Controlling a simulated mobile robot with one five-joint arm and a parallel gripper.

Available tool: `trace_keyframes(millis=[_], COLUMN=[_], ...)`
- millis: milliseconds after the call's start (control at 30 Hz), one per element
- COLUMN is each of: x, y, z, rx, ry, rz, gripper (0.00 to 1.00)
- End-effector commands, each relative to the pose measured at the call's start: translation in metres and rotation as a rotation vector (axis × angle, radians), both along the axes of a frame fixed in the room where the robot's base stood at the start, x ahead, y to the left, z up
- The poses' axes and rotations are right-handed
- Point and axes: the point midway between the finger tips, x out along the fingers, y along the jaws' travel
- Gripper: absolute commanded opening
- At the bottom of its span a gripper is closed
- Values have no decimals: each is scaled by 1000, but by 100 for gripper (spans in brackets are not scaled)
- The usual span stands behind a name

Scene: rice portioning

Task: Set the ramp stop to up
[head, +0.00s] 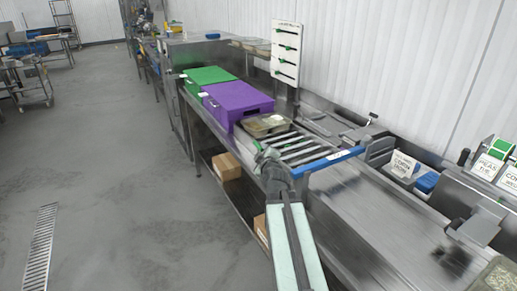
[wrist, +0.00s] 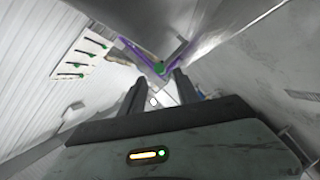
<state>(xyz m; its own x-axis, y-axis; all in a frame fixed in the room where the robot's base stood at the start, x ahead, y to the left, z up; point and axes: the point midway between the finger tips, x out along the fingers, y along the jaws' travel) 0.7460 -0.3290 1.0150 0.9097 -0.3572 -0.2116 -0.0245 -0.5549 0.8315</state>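The roller ramp (head: 297,148) lies on the steel counter. A blue bar (head: 328,163) with a small white label runs across its near end and looks like the ramp stop; I cannot tell whether it is up or down. A tray (head: 265,125) with pale contents sits at the ramp's far end. My gripper (head: 266,157) is at the left edge of the ramp, left of the blue bar and apart from it. In the wrist view my gripper (wrist: 159,88) has its two dark fingers spread, with nothing clearly held between them. The blue bar is not identifiable there.
A purple box (head: 237,101) and a green box (head: 207,76) stand farther along the counter. A white board (head: 286,52) with green-and-black handles stands behind; it also shows in the wrist view (wrist: 82,57). Labelled bins (head: 403,165) are at right.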

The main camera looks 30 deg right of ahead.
Motion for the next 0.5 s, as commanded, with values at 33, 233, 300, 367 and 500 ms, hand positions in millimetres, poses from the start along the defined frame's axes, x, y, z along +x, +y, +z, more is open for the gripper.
trace_keyframes(millis=[33,233,300,367,500], x=[9,44,55,61,64], y=[-3,-16,-21,-23,-24], z=[-3,-12,-14,-15,-15], rx=[0,-1,0,-1,-1], ry=[0,1,0,1,1], rz=[0,2,1,2,2], gripper=[38,38,38,38,38])
